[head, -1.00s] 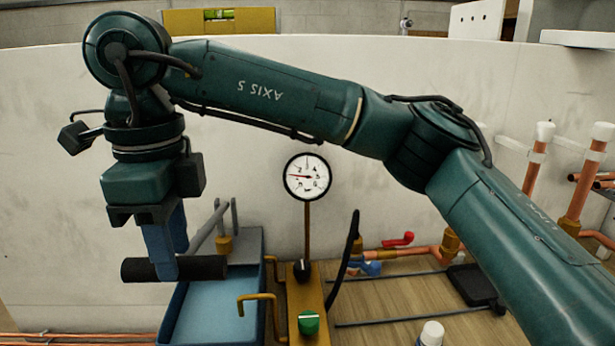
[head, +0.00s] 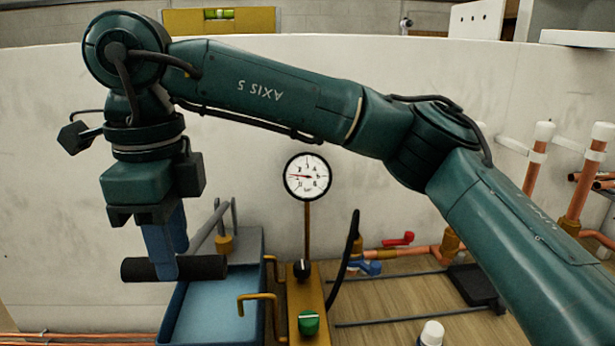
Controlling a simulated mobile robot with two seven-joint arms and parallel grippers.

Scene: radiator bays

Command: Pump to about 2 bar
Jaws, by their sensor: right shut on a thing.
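The test pump has a blue tank (head: 212,312), with a grey lever (head: 215,222) at its back. My right gripper (head: 165,268) is shut around the black grip bar (head: 203,267), low over the tank's left side. Its blue fingers cross the bar and hide part of it. The round white gauge (head: 307,177) stands on a thin copper stem right of the tank. Its red needle points left and very slightly up; the digits are too blurred for an exact reading. My left gripper is not in view.
A yellow block with a green knob (head: 309,322) and a black knob (head: 302,268) stands right of the tank. A black hose (head: 345,258) curves beside it. Copper pipes with red (head: 399,239) and blue (head: 367,268) valve handles lie farther right. A pale panel closes off the back.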

